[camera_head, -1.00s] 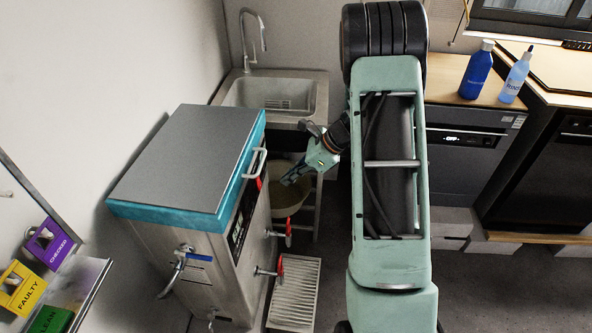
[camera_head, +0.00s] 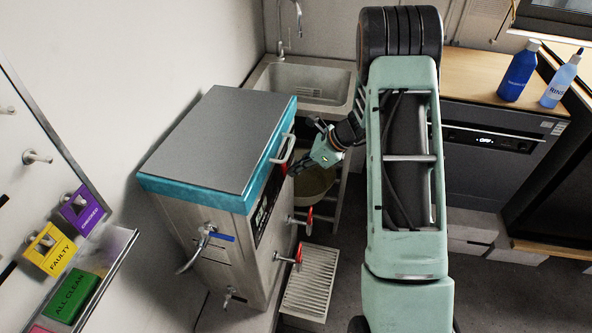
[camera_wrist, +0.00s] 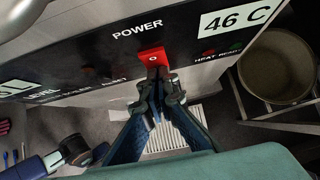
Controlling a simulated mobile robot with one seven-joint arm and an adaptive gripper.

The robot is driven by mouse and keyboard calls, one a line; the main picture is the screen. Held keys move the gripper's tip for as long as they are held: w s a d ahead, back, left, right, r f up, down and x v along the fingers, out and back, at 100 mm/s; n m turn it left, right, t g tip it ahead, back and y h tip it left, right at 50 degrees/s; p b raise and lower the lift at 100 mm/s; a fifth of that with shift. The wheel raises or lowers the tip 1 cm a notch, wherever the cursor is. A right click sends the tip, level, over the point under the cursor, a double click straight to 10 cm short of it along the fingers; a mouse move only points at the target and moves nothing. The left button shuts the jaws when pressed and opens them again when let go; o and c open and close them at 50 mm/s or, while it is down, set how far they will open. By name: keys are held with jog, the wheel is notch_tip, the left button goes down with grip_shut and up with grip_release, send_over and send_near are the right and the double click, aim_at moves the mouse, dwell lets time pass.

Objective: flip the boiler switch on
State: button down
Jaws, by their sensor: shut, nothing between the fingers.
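The boiler (camera_head: 218,140) is a steel box with a grey top and teal trim, left of my arm in the head view. In the wrist view its dark front panel (camera_wrist: 85,57) carries the label POWER, a display reading 46 C, and a red power switch (camera_wrist: 152,57) marked "O". My gripper (camera_wrist: 163,88) is shut and empty, its fingertips just below the red switch, overlapping its lower edge. I cannot tell whether they touch.
Red-handled taps (camera_head: 297,256) stick out from the boiler's front above a slatted drain grate (camera_head: 311,283). A round pot (camera_wrist: 279,68) stands beside the boiler. A sink (camera_head: 305,84) is behind.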

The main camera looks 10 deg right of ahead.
jog(key=b, duration=0.1)
jog(key=y+b, duration=0.1)
jog(key=shift+w+a+f+t+b, duration=0.1)
jog(key=shift+a+f+t+b, duration=0.15)
jog(key=shift+f+t+b, duration=0.1)
jog(key=shift+a, duration=0.15)
jog(key=shift+r, duration=0.15)
